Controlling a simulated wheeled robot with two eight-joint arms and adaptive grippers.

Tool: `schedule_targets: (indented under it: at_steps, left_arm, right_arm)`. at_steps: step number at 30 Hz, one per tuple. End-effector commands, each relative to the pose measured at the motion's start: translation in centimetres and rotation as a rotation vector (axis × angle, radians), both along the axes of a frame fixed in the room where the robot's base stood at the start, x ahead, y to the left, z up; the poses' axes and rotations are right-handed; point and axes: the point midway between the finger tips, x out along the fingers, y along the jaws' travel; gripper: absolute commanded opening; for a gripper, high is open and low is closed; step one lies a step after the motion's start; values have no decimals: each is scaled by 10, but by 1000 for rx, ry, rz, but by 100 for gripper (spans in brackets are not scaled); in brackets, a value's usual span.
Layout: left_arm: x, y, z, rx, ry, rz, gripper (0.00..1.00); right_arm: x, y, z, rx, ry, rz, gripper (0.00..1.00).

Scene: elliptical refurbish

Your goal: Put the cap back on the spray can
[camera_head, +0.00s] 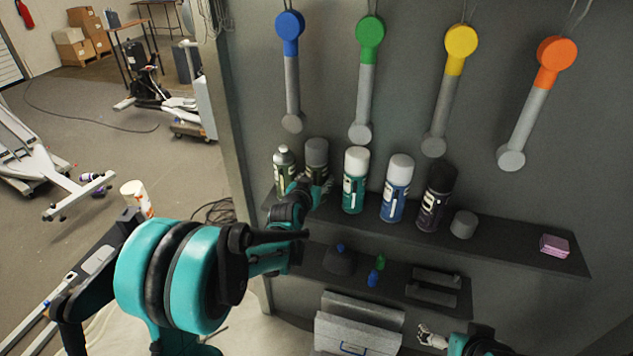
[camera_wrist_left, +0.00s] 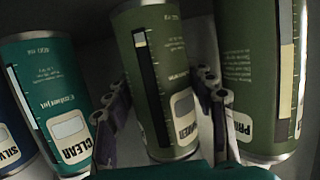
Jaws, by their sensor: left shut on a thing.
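The uncapped spray can (camera_head: 285,172), green with a bare metal top and white nozzle, stands at the left end of the upper shelf; it also shows at the right of the left wrist view (camera_wrist_left: 262,75). Beside it stands a grey-capped can (camera_head: 316,152), its lower part hidden by my gripper. My left gripper (camera_head: 321,188) is shut on this can, whose green body is between the fingers in the wrist view (camera_wrist_left: 155,75). A loose dark grey cap (camera_head: 463,224) sits on the shelf right of the black can. My right gripper (camera_head: 431,337) is low; its fingers are unclear.
A teal can (camera_head: 355,180), a blue can (camera_head: 397,190) and a black can (camera_head: 436,197) stand along the upper shelf (camera_head: 510,241). A pink block (camera_head: 554,246) lies near its right end. The lower shelf (camera_head: 394,287) holds small items. Coloured handles hang above.

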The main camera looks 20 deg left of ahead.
Motion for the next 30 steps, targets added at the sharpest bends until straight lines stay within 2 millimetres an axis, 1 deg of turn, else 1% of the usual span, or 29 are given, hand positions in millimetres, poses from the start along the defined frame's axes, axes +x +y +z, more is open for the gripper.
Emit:
schedule_targets:
  at_steps: [5,9,10,18,22,26,30]
  left_arm:
    - [0,0,1,0,0,0,14]
    - [0,0,-3,0,0,0,14]
    - [0,0,-2,0,0,0,62]
    - [0,0,-2,0,0,0,63]
    - [-1,0,4,0,0,0,63]
    - [-21,1,10,0,0,1,63]
    - [-52,1,19,-1,0,0,63]
  right_arm:
    - [0,0,1,0,0,0,100]
    - [0,0,-4,0,0,0,100]
    - [0,0,-3,0,0,0,100]
    - [0,0,-2,0,0,0,100]
    - [0,0,3,0,0,0,100]
    - [0,0,6,0,0,0,100]
    - [0,0,12,0,0,0,100]
